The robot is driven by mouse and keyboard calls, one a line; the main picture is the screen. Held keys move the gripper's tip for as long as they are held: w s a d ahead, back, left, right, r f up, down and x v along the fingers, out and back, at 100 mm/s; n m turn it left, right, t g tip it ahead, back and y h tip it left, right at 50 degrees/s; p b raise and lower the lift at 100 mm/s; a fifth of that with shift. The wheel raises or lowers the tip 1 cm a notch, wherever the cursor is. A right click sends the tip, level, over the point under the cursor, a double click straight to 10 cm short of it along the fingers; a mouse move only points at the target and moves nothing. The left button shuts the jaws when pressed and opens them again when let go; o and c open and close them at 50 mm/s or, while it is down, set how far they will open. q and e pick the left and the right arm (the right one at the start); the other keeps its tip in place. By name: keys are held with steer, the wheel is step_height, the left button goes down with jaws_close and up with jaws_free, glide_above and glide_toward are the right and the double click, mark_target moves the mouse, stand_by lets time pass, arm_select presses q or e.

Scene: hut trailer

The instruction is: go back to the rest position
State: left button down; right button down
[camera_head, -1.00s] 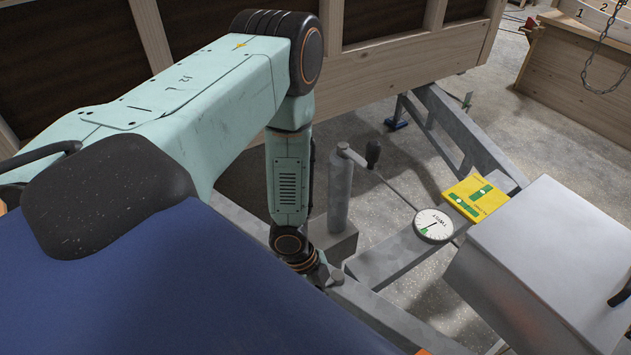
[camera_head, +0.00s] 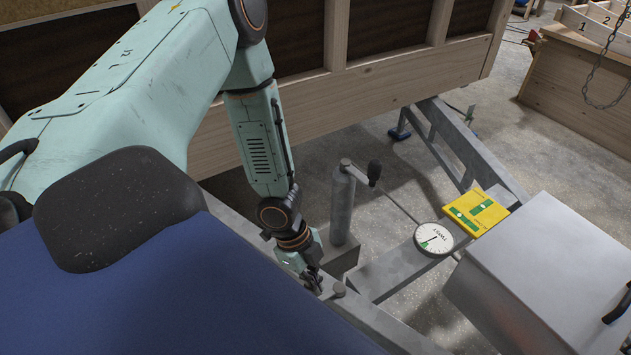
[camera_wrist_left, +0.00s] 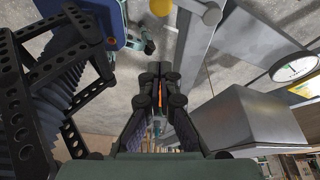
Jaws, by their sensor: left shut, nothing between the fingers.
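My left arm comes in from the left in the head view. It bends down at the elbow, and its left gripper (camera_head: 314,280) hangs low beside the grey steel frame (camera_head: 375,318) of the trailer. In the left wrist view the two dark fingers (camera_wrist_left: 160,72) lie close together, shut with nothing between them. The exact gap between the fingertips and the frame is hard to judge. My right gripper does not show in either view.
A grey jockey-wheel post (camera_head: 341,205) with a crank stands close beside the gripper. A round dial (camera_head: 434,238), a yellow card (camera_head: 476,212) and a metal box (camera_head: 550,255) are to the right. The wooden hut wall (camera_head: 390,85) stands behind.

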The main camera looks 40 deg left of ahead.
arm_select(q)
steer(key=shift+d, duration=0.15)
steer(key=s+d+f+n+t+b, duration=0.25)
steer(key=d+n, duration=0.35)
steer(key=n, duration=0.7)
steer(key=s+a+f+n+g+y+b, duration=0.2)
steer(key=s+f+b, duration=0.6)
steer(key=s, duration=0.4)
steer(key=shift+s+a+f+n+g+y, duration=0.15)
steer(key=shift+s+a+n+g+y, duration=0.25)
steer(key=shift+n+y, duration=0.6)
